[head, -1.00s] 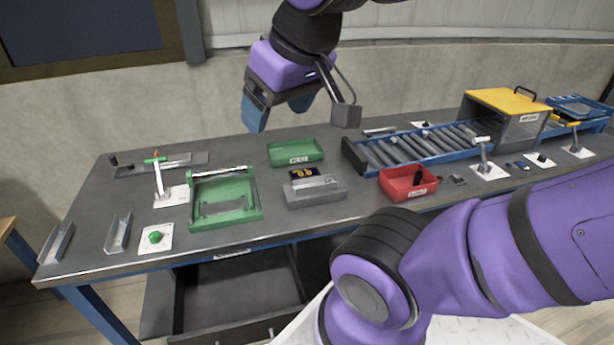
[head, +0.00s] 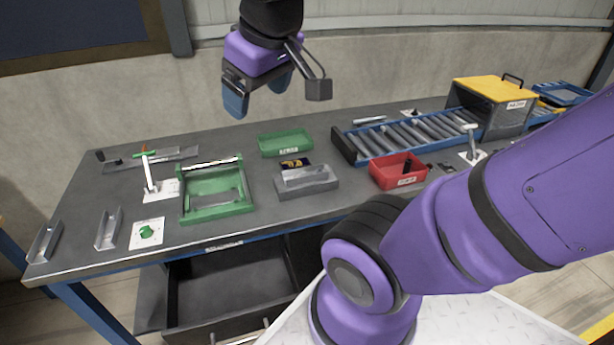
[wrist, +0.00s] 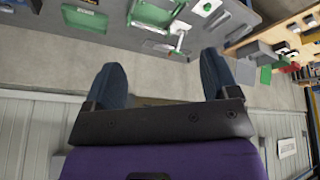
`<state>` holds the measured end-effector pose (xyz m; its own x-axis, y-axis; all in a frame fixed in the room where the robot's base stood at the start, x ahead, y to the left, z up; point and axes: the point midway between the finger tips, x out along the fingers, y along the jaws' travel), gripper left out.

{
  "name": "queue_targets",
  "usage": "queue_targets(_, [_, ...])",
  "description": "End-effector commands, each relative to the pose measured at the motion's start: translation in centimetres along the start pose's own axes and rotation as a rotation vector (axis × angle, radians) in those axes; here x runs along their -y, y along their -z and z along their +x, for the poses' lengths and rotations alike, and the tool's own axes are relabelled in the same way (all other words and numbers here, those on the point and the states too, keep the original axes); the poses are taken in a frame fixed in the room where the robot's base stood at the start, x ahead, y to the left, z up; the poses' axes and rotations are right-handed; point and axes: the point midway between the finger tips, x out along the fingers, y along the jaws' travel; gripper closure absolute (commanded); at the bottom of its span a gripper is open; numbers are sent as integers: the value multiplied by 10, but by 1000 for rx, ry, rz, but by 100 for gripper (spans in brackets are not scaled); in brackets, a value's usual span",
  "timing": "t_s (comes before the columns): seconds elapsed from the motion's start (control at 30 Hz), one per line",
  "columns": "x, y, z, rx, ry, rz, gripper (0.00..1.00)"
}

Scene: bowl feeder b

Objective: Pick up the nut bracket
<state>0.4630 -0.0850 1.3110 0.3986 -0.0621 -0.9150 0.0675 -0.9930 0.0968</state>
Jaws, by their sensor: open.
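Two grey U-shaped metal brackets lie at the left end of the workbench in the head view, one near the left edge (head: 45,243) and one beside it (head: 108,231). I cannot tell whether either is the nut bracket; no nut can be made out on them. My gripper (head: 259,96) is open and empty, held high above the back of the bench, well away from both brackets. Its two blue fingers also show spread apart in the wrist view (wrist: 160,80), with nothing between them.
A green fixture (head: 216,211), white plates with a toggle clamp (head: 150,178) and a green knob (head: 147,232), a grey block (head: 306,183), a green bin (head: 285,145), a red bin (head: 397,171) and a roller conveyor (head: 410,133) occupy the workbench (head: 78,200). A drawer below stands open.

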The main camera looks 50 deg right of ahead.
Motion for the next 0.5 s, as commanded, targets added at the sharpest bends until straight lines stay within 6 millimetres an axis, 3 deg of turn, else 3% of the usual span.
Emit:
queue_targets(0.2, [-38,36,42,109,-55,-157,19])
queue_targets(0.5, [-102,64,112,245,-47,-384,19])
